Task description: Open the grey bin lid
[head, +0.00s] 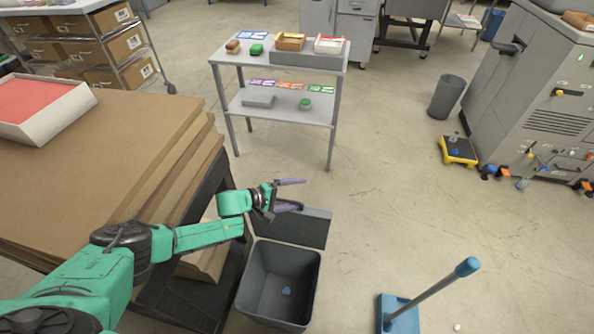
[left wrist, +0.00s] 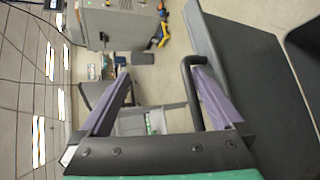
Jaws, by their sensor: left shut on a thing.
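The grey bin (head: 270,312) stands on the floor beside the board stack, its mouth uncovered. A small blue item (head: 286,291) lies inside it. The grey lid (head: 308,230) is raised, standing up at the bin's far side. In the left wrist view, the handle lies against one of the purple fingers, and the lid panel (left wrist: 245,70) fills the right side. My right gripper is not in view.
A stack of brown boards (head: 110,150) on a dark stand is close left of the bin. A grey two-shelf cart (head: 283,112) stands beyond. A blue-handled floor tool (head: 430,295) stands to the right. The floor at right centre is clear.

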